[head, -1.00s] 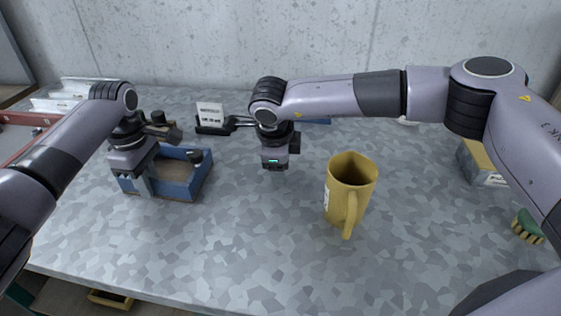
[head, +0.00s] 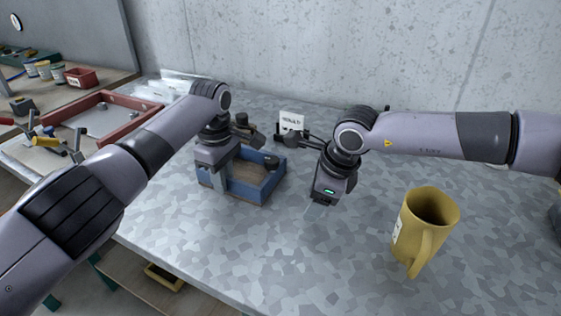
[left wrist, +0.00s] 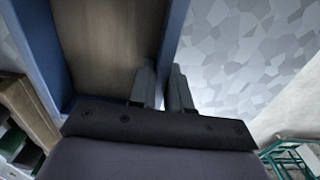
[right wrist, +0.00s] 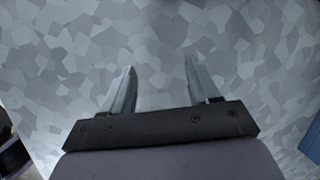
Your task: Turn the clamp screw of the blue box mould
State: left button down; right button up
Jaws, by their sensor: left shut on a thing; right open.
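The blue box mould (head: 262,190) stands on the grey table, an open tray with a brown floor. A dark round knob (head: 271,162), apparently its clamp screw, sits at the far right wall. My left gripper (head: 222,186) is shut on the mould's near-left wall; in the left wrist view its fingers (left wrist: 163,90) straddle the blue wall (left wrist: 174,40). My right gripper (head: 317,203) is open and empty, pointing down right of the mould. In the right wrist view its fingers (right wrist: 158,85) are apart over bare table, with a blue edge (right wrist: 311,142) at the right.
A yellow mug (head: 425,230) stands to the right of my right gripper. A small white sign (head: 291,121) stands behind the mould. A red-framed tray (head: 100,118) lies on a table at the left. The table front is clear.

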jog(key=s+a+r+y, duration=0.1)
jog(key=a, duration=0.1)
jog(key=s+a+r+n+y, duration=0.1)
jog(key=a+y, duration=0.1)
jog(key=a, duration=0.1)
jog(key=s+a+r+y, duration=0.1)
jog(key=s+a+y, duration=0.1)
jog(key=a, duration=0.1)
jog(key=shift+s+r+g, duration=0.1)
jog(key=shift+r+g, duration=0.05)
jog(key=shift+g, duration=0.25)
notch_tip(320, 180, up, 10)
jog(key=a+m+t+y, duration=0.3)
jog(key=m+t+y, duration=0.2)
jog(key=t+y, duration=0.15)
jog(key=m+t+h, duration=0.4)
jog(key=m+h, duration=0.1)
jog(key=h, duration=0.3)
send_near(274, 160)
jog(key=x, duration=0.9)
jog(key=shift+a, duration=0.1)
jog(key=c, duration=1)
